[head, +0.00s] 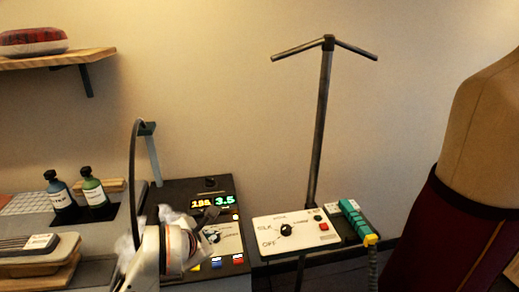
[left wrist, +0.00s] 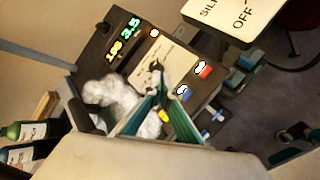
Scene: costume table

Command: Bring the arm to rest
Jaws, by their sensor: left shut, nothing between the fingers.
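My left arm comes in from the bottom left in the head view, and its gripper (head: 207,218) is over the black console (head: 185,190). In the left wrist view the fingers of the left gripper (left wrist: 158,72) meet at the tips, with nothing between them. The tips appear in front of the console's white dial panel (left wrist: 150,58); I cannot tell whether they touch it. Part of the console is hidden behind the gripper. My right gripper is in neither view.
A white control box (head: 290,229) with a knob and a teal handle piece (head: 355,220) stand right of the console, beside a T-topped pole (head: 321,110). A dress form (head: 485,140) is at far right. Two bottles (head: 93,193) stand left. White cloudy material (left wrist: 105,92) lies near the fingers.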

